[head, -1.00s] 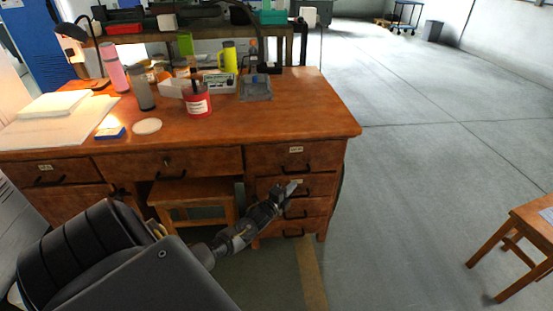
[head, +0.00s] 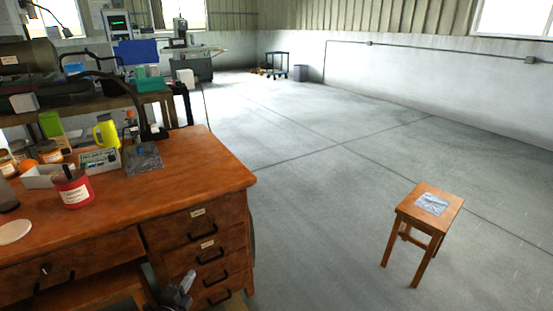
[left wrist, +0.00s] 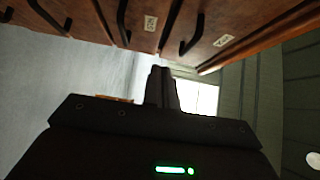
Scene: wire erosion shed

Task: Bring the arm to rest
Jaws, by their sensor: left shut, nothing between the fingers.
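My left gripper (head: 180,287) shows at the bottom edge of the head view, in front of the desk's drawers. It is shut and empty. In the left wrist view its closed fingers (left wrist: 161,88) stand together in the middle, with the drawer fronts (left wrist: 150,22) above them. Most of my left arm is out of the head view. My right gripper is in neither view.
A wooden desk (head: 200,160) fills the left, with a red tin (head: 75,190), a yellow bottle (head: 107,131) and a grey tray (head: 143,158) on top. A wooden stool (head: 408,213) stands right. Open concrete floor (head: 310,200) lies between; a trolley (head: 276,66) stands far back.

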